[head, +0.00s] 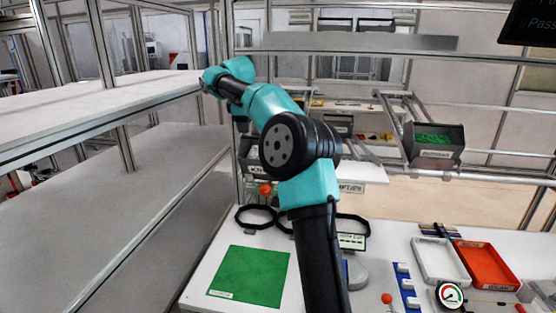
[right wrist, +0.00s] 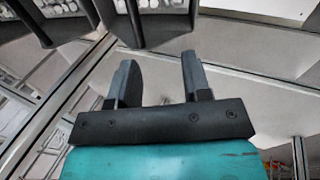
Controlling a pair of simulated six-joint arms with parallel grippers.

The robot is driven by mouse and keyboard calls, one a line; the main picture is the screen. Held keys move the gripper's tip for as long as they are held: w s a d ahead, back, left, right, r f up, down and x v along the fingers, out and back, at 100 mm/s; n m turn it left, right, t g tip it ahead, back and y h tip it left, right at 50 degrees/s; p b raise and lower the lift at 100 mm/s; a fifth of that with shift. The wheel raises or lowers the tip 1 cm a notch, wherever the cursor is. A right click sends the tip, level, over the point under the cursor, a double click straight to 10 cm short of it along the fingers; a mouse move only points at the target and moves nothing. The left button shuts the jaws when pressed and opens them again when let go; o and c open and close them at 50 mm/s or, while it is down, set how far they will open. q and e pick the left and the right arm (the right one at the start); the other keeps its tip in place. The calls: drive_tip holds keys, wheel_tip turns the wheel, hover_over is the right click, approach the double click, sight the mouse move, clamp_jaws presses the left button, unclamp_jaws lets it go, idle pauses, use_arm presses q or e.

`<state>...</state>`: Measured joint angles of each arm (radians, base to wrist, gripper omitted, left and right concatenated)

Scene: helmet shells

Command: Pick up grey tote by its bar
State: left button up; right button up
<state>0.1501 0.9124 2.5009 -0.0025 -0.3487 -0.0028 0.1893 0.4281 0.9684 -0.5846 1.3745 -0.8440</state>
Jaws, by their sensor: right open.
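My right gripper (right wrist: 157,62) is open and empty in the right wrist view, its two dark fingers apart. Dark grey totes (right wrist: 165,36) with pale contents show beyond the fingertips at the top of that view, cut off by the frame edge. No finger visibly touches them. I cannot tell which one is the task's tote, and no bar is clear. In the head view my right arm reaches up and to the left; its fingers are not clear there. A dark grey tote (head: 434,157) with green contents stands on a rack at the right. My left gripper is not in view.
White shelves (head: 100,103) on metal posts fill the left. The worktable below holds a green mat (head: 250,275), black rings (head: 256,216), a white tray (head: 438,262), a red tray (head: 487,262) and a gauge (head: 449,295). A dark screen (head: 532,25) hangs at upper right.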

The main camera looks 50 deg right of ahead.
drive_tip(key=s+d+r+m, duration=0.1)
drive_tip(key=s+d+r, duration=0.2)
drive_tip(key=s+r, duration=0.3)
drive_tip(key=shift+s+d+r+g+h, duration=0.15)
drive_tip(key=shift+d+r+g+h, duration=0.15)
drive_tip(key=shift+d+r, duration=0.1)
drive_tip(key=shift+f, duration=0.1)
drive_tip(key=x, duration=1.2)
drive_tip(key=shift+f, duration=0.1)
drive_tip(key=x, duration=0.5)
drive_tip(key=shift+d, duration=0.1)
